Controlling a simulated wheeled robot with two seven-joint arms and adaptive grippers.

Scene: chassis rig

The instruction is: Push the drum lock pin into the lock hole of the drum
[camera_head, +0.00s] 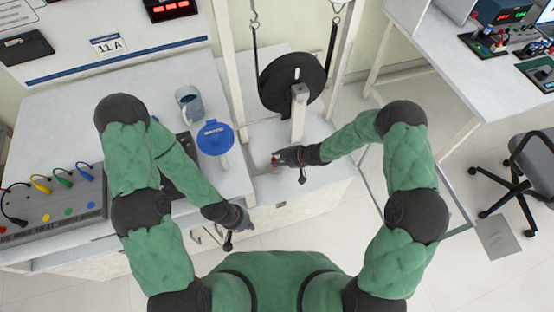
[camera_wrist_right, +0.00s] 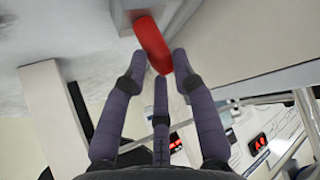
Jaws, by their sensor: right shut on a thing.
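The black drum (camera_head: 303,92) is mounted upright between the light posts, beyond my right gripper. A red piece (camera_wrist_right: 153,44), apparently the drum lock pin, sits between the fingertips of my right gripper (camera_wrist_right: 160,62). Its far end meets a light-coloured block (camera_wrist_right: 146,12). In the head view, my right gripper (camera_head: 280,158) is shut on the red piece (camera_head: 274,159), low in front of the drum. The lock hole cannot be made out. My left gripper (camera_head: 230,238) hangs in front of the left bench's edge, away from the drum; its finger state is unclear.
A pale upright arm (camera_head: 299,115) stands in front of the drum. A cable box (camera_head: 60,212) lies further left.

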